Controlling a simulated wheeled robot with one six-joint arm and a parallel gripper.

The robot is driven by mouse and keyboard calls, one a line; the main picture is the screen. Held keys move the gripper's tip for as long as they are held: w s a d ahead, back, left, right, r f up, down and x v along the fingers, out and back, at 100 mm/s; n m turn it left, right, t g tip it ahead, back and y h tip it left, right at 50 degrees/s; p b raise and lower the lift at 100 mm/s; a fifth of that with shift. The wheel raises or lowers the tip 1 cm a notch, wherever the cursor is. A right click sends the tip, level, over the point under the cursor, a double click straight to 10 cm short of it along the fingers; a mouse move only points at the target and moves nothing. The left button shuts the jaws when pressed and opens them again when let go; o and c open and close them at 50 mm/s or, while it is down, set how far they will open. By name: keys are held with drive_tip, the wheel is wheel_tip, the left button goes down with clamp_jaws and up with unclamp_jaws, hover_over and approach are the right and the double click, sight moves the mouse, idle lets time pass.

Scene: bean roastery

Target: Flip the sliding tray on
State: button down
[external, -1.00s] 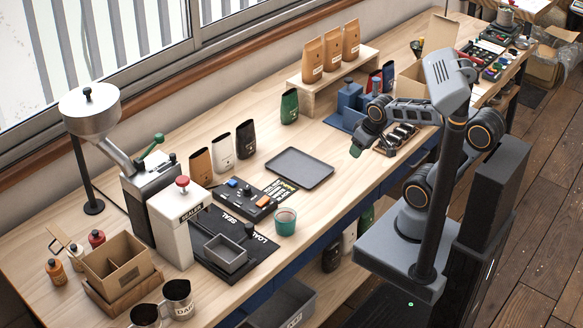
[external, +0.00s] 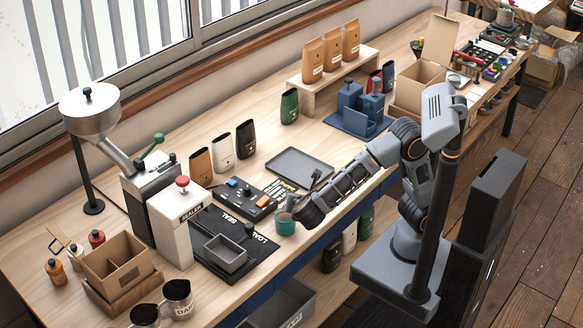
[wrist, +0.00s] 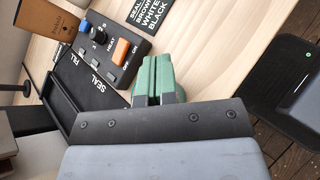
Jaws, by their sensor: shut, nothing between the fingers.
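The sliding tray, a grey open bin (external: 226,256), sits on the black board (external: 203,222) marked SEAL and LOAD, near its LOAD end. Behind it is a dark control box (external: 240,197) with a blue knob and an orange rocker switch (external: 263,201). My gripper (wrist: 152,78) has green fingers, shut and empty, to the right of the box and apart from the rocker in that picture. In the external view my wrist hides part of the fingers.
A flat dark tray (external: 298,166) and a lettered card (wrist: 150,14) lie behind. The white sealer (external: 178,225) with a red knob stands left of the control box. Several bags stand along the back.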

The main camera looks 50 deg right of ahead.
sight(252, 230)
drive_tip(key=s+a+n+t, duration=0.1)
drive_tip(key=a+n, duration=0.1)
drive_tip(key=a, duration=0.1)
drive_tip(key=s+a+f+n+t+y+b, duration=0.1)
drive_tip(key=s+a+n+t, duration=0.1)
drive_tip(key=a, duration=0.2)
drive_tip(key=s+a+f+n+t+y+b, duration=0.1)
drive_tip(key=s+a+t, duration=0.1)
drive_tip(key=a, duration=0.2)
drive_tip(key=shift+s+f+n, duration=0.1)
drive_tip(key=shift+s+n, duration=0.15)
drive_tip(key=shift+n, duration=0.15)
drive_tip(key=s+a+n+t+y+b, duration=0.1)
drive_tip(key=s+a+n+t+y, duration=0.1)
drive_tip(key=s+a, duration=0.4)
drive_tip(key=shift+s+a+f+n+t+y, duration=0.15)
drive_tip(key=shift+a+f+n+t+y, duration=0.3)
drive_tip(key=shift+n, duration=0.55)
drive_tip(key=shift+d, duration=0.1)
drive_tip(key=w, duration=0.4)
drive_tip(key=w+d, duration=0.1)
drive_tip(key=w, duration=0.4)
drive_tip(key=w+d, duration=0.1)
drive_tip(key=w, duration=0.4)
drive_tip(key=shift+d+f, duration=0.1)
drive_tip(key=shift+f, duration=0.2)
